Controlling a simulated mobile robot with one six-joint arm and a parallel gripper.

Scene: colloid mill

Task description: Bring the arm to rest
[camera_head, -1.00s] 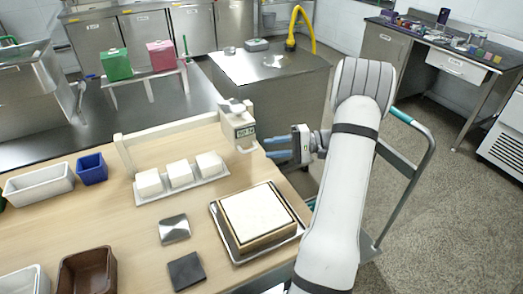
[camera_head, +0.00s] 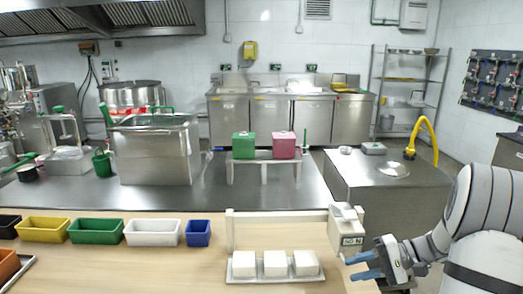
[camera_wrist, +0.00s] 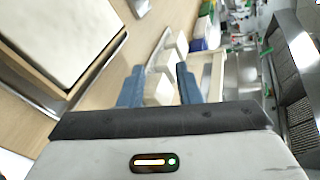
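My gripper (camera_head: 366,267) is at the right in the head view, beside the white device with a small display (camera_head: 347,232) at the table's right end. Its two blue fingers are apart with nothing between them. In the wrist view the fingers (camera_wrist: 157,88) also stand apart; white blocks show beyond them, not held. My white arm comes in from the right edge of the head view, bent at the elbow.
A tray of three white blocks (camera_head: 275,264) lies on the wooden table (camera_head: 150,270). Coloured bins, among them a blue one (camera_head: 198,233), stand to the left. A steel bench (camera_head: 390,180) with a yellow hose-like arm (camera_head: 427,135) stands behind my gripper.

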